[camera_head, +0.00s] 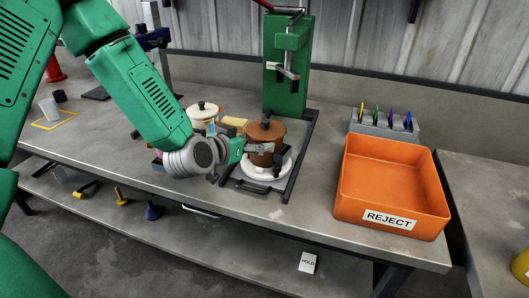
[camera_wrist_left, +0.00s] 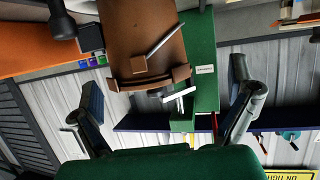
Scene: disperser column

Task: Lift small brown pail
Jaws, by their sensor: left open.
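Contact with the pail cannot be told. My right gripper is not in view.
The green press (camera_head: 288,62) rises behind the pail, with a dark frame (camera_head: 297,170) around the base. A white lidded pot (camera_head: 203,112) stands to the left. The orange REJECT bin (camera_head: 391,184) is to the right. The bench (camera_head: 325,190) between them is clear.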

